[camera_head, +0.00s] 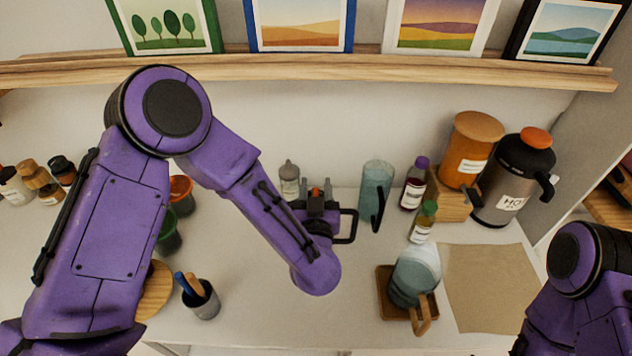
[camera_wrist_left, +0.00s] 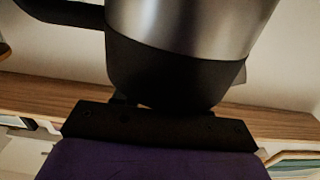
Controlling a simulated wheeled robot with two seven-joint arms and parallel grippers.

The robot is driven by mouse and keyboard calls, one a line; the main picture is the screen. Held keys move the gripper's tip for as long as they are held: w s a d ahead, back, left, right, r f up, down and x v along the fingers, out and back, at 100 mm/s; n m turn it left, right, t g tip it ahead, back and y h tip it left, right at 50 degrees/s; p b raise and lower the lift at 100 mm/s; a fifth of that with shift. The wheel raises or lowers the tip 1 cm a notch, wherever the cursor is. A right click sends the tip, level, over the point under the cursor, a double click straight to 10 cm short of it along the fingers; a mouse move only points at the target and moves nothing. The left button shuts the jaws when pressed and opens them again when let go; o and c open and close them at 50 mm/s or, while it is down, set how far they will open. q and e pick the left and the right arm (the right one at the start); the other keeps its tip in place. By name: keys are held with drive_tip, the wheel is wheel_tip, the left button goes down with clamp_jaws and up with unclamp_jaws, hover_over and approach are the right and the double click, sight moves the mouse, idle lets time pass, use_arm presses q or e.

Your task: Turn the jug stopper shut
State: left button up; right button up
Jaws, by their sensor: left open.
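A jug stands largely hidden behind my left arm and gripper in the head view. Its black loop handle (camera_head: 350,226) sticks out on the right. A small orange-red piece, apparently its stopper (camera_head: 316,192), shows between the fingers of my left gripper (camera_head: 317,190). The gripper is open around it, and I cannot tell whether the fingers touch it. In the left wrist view, which is upside down, the jug's silver body (camera_wrist_left: 195,25) and black collar (camera_wrist_left: 170,75) are very close. The stopper is hidden there. My right gripper is out of view.
A larger flask (camera_head: 510,180) with an orange top stands at the back right beside an orange canister (camera_head: 470,150). A blue glass pitcher (camera_head: 376,190) stands right of the jug. A teal jug (camera_head: 415,275) sits on a wooden tray.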

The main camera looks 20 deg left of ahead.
use_arm(q)
drive_tip(key=shift+r, duration=0.15)
clamp_jaws()
